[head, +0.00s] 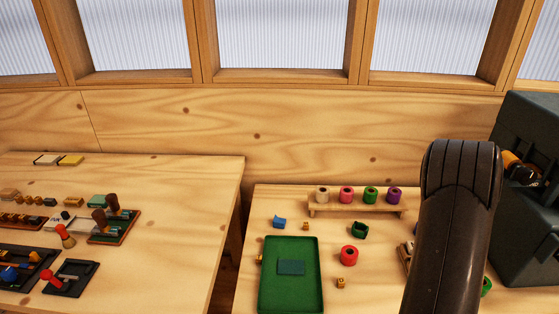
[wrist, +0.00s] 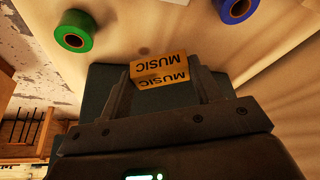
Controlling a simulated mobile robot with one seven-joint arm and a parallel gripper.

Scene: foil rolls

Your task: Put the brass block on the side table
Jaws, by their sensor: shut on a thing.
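In the wrist view my gripper (wrist: 161,71) is shut on a small brass-coloured block (wrist: 160,66) marked MUSIC on two faces. The block sits between the two fingertips. In the head view my dark arm rises at the right; the gripper and the held block do not show there. Two wooden tables are in the head view: a left table (head: 185,220) with tools and a right table (head: 245,255) with rolls and a tray. I cannot tell which one is the side table. Small brass-coloured cubes (head: 340,283) lie on the right table.
A green tray (head: 291,245) and a red roll (head: 349,256) are on the right table, behind them a wooden rack (head: 355,208) with several rolls. A dark grey bin (head: 535,220) stands at the right. The left table's right part is clear.

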